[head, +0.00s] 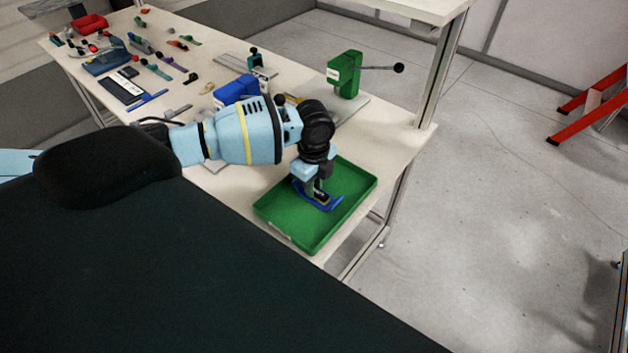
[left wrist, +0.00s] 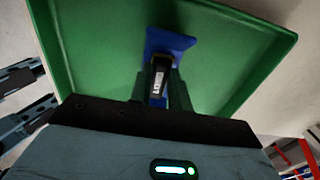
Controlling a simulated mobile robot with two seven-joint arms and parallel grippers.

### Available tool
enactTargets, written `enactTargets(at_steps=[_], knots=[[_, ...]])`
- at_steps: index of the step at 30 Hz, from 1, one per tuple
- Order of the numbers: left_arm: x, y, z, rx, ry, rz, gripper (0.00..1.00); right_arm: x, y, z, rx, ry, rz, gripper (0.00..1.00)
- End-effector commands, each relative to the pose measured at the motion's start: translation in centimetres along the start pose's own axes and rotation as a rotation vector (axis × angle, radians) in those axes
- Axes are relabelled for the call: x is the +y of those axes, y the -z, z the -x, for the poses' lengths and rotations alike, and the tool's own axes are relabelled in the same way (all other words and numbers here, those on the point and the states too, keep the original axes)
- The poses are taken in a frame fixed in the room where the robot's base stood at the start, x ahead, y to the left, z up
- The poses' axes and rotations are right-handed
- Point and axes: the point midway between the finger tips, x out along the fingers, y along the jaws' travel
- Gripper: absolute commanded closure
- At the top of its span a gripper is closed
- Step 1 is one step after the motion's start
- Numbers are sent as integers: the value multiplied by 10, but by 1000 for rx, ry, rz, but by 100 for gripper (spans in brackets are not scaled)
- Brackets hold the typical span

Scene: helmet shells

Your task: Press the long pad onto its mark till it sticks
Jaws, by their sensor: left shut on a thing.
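My left gripper (head: 318,201) reaches down into the green tray (head: 281,232) at the table's near right corner. It is shut on a small black piece with a white label (left wrist: 158,80), which shows between the fingers in the left wrist view. A blue piece (head: 334,203) lies at the fingertips inside the tray; it also shows in the left wrist view (left wrist: 172,42). I cannot tell whether the black piece touches the blue one. I cannot make out which piece is the long pad, and no mark shows clearly. My right gripper is not in view.
A green press with a black-knobbed lever (head: 345,74) stands behind the tray. A blue block (head: 238,90) stands beyond my left arm. A red bin (head: 89,24) and several small parts and tools cover the far left. The tray floor around the gripper is mostly bare.

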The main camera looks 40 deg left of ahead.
Motion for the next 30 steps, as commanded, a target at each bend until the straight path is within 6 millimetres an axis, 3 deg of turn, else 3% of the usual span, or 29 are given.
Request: enactTargets(at_steps=[30], knots=[[0, 0, -8, 0, -1, 0, 100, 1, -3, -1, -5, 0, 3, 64]])
